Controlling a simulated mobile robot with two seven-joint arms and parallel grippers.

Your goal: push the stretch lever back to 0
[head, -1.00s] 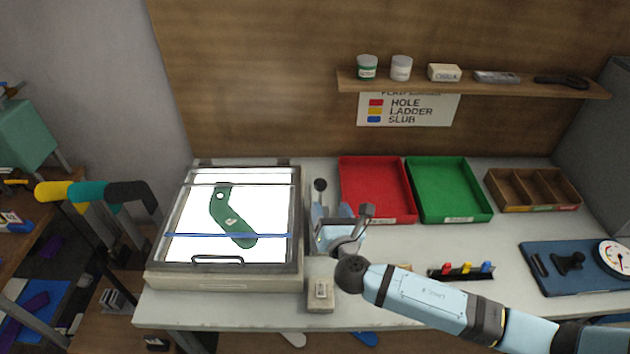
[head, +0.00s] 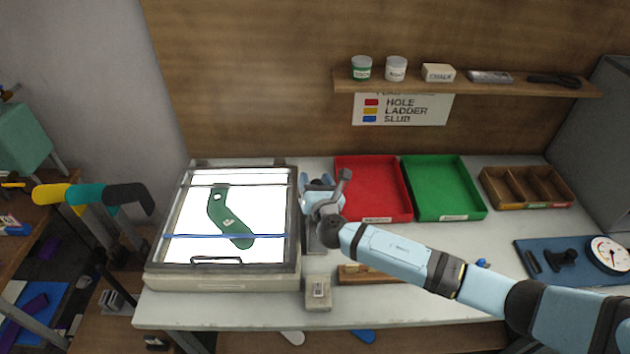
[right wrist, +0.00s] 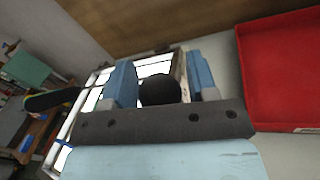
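The stretch lever's round black knob (right wrist: 160,90) shows in the right wrist view between the two blue fingers of my right gripper (right wrist: 163,88). A narrow gap shows on its right side, and I cannot tell whether the left finger touches it. In the head view my right gripper (head: 319,187) is at the right edge of the light box and hides most of the lever. The light box (head: 222,285) holds a green sock shape (head: 228,215) on its lit panel, with a blue line across it. My left gripper is not in view.
A red tray (head: 371,160) and a green tray (head: 443,160) stand right of the lever. A small labelled block (head: 318,292) is in front of it. A wooden compartment box (head: 527,207) and a blue board with a dial (head: 560,280) lie farther right.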

